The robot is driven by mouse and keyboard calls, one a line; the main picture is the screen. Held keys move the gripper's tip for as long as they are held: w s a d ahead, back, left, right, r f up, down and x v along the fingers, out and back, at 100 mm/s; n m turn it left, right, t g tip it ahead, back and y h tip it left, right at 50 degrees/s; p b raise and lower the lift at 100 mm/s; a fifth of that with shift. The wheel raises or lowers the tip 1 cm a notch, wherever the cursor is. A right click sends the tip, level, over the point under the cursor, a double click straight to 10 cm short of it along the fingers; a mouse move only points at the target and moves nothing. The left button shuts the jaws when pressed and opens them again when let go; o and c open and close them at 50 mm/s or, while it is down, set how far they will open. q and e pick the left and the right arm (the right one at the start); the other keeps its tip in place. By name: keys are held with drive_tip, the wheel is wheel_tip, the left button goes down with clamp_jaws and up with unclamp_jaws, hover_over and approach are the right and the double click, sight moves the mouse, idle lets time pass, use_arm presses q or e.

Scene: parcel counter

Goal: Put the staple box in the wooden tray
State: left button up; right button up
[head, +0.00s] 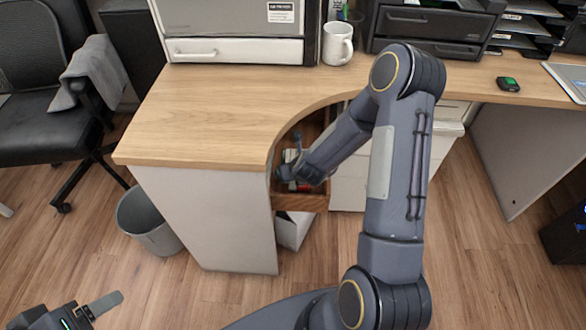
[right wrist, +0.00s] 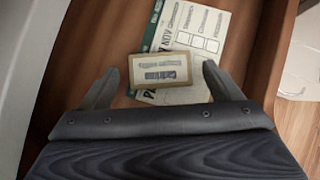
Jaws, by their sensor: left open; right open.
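The staple box (right wrist: 160,71) is a small tan box with printed pictures of staples. In the right wrist view it lies flat on a printed card, inside the brown wooden tray (right wrist: 85,45). The tray also shows under the counter in the head view (head: 312,203). My right gripper (right wrist: 163,82) is open, with one finger on each side of the box and visible gaps between. In the head view my right arm reaches into the tray, its fingers hard to make out. My left gripper (head: 104,306) is open and empty at the lower left, partly cut off.
The curved wooden counter (head: 225,105) overhangs the tray. A white mug (head: 337,44) and a black paper tray unit (head: 425,28) stand at the back. A grey bin (head: 148,220) and a black chair (head: 45,130) are at left. The printed card (right wrist: 196,42) lies under the box.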

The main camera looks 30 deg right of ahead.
drive_tip(key=shift+r, duration=0.1)
drive_tip(key=shift+r+p, duration=0.3)
drive_tip(key=shift+p, duration=0.15)
drive_tip(key=shift+r+p, duration=0.55)
drive_tip(key=shift+p, duration=0.15)
drive_tip(key=v, duration=0.7)
drive_tip(key=shift+s+f+p, duration=0.1)
drive_tip(key=shift+p, duration=0.2)
